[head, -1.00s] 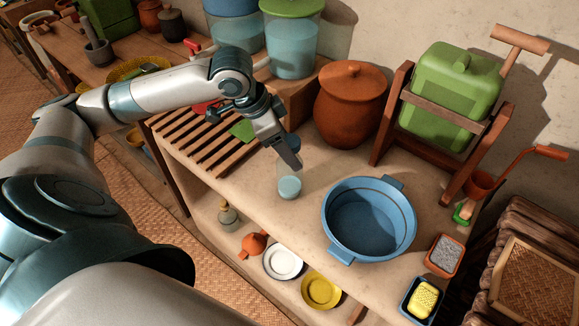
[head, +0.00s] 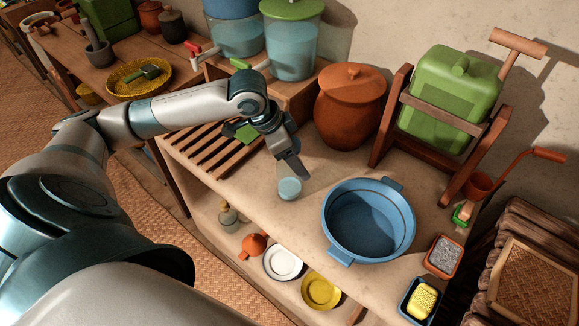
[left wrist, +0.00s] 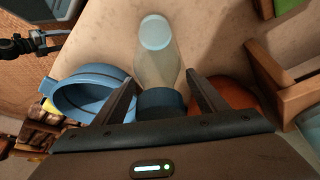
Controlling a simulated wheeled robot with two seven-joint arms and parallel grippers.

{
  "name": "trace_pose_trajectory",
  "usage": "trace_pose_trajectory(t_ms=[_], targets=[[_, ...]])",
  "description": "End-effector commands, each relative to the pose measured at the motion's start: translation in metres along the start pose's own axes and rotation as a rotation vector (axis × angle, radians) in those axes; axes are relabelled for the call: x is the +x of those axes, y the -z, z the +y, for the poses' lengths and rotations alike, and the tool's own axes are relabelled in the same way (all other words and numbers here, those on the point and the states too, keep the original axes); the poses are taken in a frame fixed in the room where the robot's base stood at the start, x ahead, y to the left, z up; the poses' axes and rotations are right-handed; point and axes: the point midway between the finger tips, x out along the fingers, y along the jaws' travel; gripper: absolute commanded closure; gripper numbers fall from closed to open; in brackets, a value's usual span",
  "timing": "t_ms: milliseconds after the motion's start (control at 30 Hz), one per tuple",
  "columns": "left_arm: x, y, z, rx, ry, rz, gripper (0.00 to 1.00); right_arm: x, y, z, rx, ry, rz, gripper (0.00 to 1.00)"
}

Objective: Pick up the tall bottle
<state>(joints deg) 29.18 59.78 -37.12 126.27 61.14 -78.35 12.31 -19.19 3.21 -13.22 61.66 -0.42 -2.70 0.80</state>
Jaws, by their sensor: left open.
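The tall bottle (head: 290,189) stands upright on the counter; in the head view only its pale blue lower part shows clearly, and my gripper hides its upper part. In the left wrist view the clear bottle (left wrist: 157,62) shows with a pale blue base and a dark blue cap. My left gripper (head: 292,165) is at the bottle's upper part. In the left wrist view its two fingers (left wrist: 161,82) are apart, one on each side of the bottle, with gaps visible and the cap nearest the palm. My right gripper is not in view.
A blue basin (head: 369,220) stands right of the bottle. A clay pot (head: 350,108) and a green container in a wooden frame (head: 450,95) are behind. A slatted wooden rack (head: 205,150) lies to the left. The counter's front edge is close to the bottle.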

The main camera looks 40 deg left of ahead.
Motion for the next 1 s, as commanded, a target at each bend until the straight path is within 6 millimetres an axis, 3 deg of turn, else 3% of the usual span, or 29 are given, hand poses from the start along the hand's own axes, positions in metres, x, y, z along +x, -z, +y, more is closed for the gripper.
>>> trace_pose_trajectory(t_ms=[67, 300, 667, 1000], targets=[[0.000, 0.000, 0.000, 0.000, 0.000, 0.000, 0.36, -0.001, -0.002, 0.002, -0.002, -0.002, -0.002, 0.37], [0.000, 0.000, 0.000, 0.000, 0.000, 0.000, 0.92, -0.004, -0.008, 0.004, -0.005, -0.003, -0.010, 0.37], [-0.004, 0.002, 0.000, 0.000, 0.001, 0.001, 0.93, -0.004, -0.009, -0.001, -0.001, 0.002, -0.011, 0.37], [-0.040, 0.021, 0.004, 0.003, -0.001, 0.005, 0.93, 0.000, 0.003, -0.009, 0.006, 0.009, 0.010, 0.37]])
